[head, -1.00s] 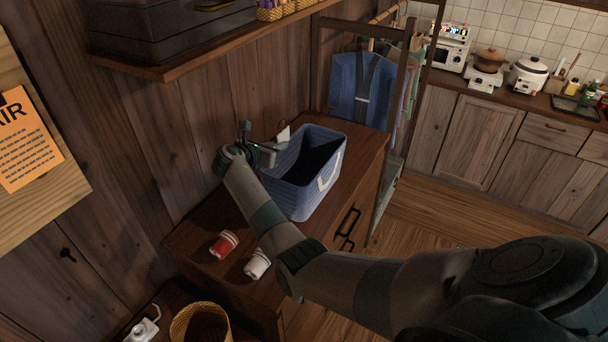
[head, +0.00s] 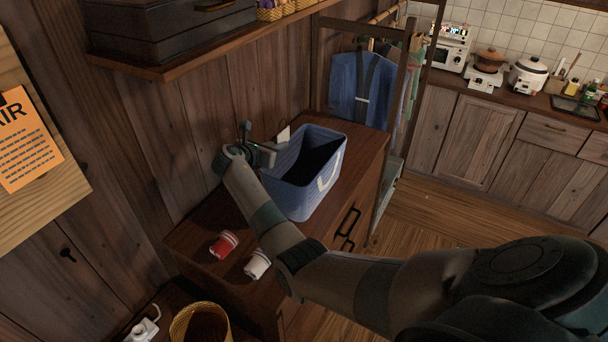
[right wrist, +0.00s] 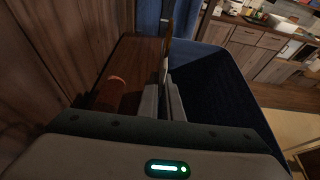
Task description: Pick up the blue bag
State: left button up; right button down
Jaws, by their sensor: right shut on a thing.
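The blue bag (head: 294,185) stands upright and open on the brown wooden cabinet in the head view. A pale handle (head: 328,172) shows on its right side. My right gripper (head: 270,154) is at the bag's upper left edge, shut on it. In the right wrist view the fingers (right wrist: 166,100) are close together at the edge of the bag (right wrist: 225,95), whose dark inside opens to the right. The exact part gripped is partly hidden by the fingers. My left gripper is not in view.
A wall shelf (head: 190,62) overhangs at the upper left. A clothes rack (head: 316,65) stands behind the cabinet.

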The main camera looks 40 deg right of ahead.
aim_at(278, 135)
jog(key=shift+r, duration=0.15)
jog(key=shift+r+b, duration=0.45)
jog(key=shift+r, duration=0.2)
notch_tip(278, 135, up, 2)
jog(key=shift+r+b, duration=0.15)
jog(key=shift+b, duration=0.55)
jog(key=s+d+r+b, duration=0.3)
jog(key=s+d+r, duration=0.4)
jog(key=d, duration=0.2)
jog(key=shift+d+b, duration=0.25)
jog(key=shift+b, duration=0.1)
jog(key=shift+r, duration=0.1)
